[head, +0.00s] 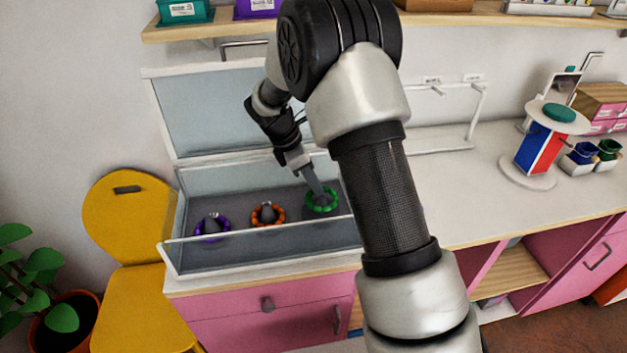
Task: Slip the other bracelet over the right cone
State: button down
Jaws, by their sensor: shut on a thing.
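A green beaded bracelet (322,203) is at the right end inside the glass case (262,249). My gripper (317,190) reaches down into the case from above, shut on the green bracelet. The right cone cannot be made out behind my gripper and the bracelet, so I cannot tell whether the bracelet is around it. An orange bracelet (258,220) sits around the dark middle cone (267,211). A purple bracelet (199,228) sits around the left cone (212,221).
The case lid (205,115) stands open at the back. Low glass walls surround the cones. A white stand (478,105) and a round-topped display (540,150) are on the counter (455,200) to the right. A yellow chair (128,215) stands at the left.

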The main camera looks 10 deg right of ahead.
jog(key=c, duration=1.7)
grip_release()
jog(key=shift+o, duration=0.3)
jog(key=o, duration=0.4)
jog(key=shift+c, duration=0.2)
jog(key=shift+r, duration=0.15)
notch_tip(320, 180, up, 8)
jog(key=p, duration=0.6)
